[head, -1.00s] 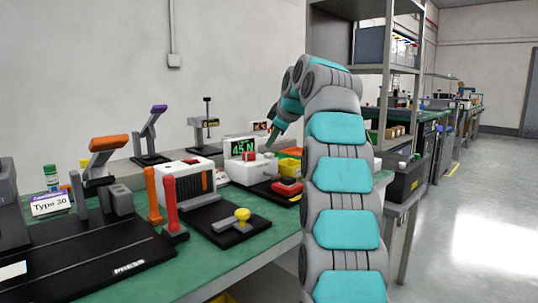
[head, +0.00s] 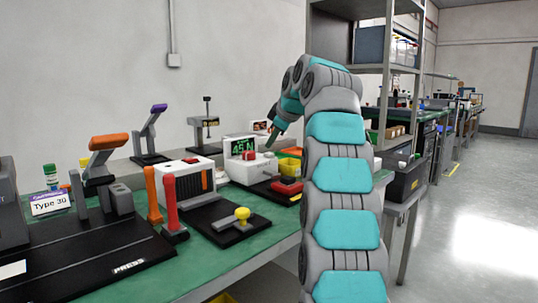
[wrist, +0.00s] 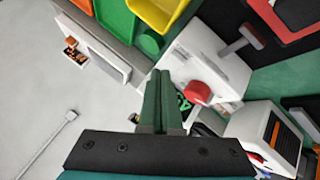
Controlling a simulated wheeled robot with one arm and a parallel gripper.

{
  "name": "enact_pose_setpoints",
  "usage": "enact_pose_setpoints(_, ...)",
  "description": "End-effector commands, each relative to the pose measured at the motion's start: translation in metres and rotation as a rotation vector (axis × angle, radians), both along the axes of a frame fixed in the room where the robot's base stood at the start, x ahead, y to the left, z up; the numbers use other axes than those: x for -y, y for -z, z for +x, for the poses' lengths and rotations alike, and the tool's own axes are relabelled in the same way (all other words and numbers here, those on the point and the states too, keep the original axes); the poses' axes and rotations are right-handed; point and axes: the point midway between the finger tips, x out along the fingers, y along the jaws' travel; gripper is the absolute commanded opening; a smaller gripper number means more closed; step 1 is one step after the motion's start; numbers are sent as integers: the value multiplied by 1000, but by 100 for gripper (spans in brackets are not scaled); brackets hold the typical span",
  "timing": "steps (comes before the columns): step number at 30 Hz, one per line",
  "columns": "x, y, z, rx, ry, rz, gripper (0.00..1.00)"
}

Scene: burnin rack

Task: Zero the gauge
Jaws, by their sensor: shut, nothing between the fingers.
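The gauge (head: 240,171) is a white box on the green bench, with a dark display (head: 243,147) showing green characters that read about 45 N. A red button (head: 249,155) sits by the display. In the wrist view the red button (wrist: 198,93) is just right of my fingers, and part of the green digits (wrist: 183,103) shows beside them. My gripper (head: 270,144) is shut and empty, pointing down above the right side of the gauge. Its dark green fingers (wrist: 160,75) are together in the wrist view. I cannot tell how far the fingertips are above the gauge.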

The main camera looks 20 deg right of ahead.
Motion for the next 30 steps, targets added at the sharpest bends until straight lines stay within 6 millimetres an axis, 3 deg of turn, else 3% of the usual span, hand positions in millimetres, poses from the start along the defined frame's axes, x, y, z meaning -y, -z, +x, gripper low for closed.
enact_pose_setpoints(30, 0, 12, 0, 0, 0, 0, 0)
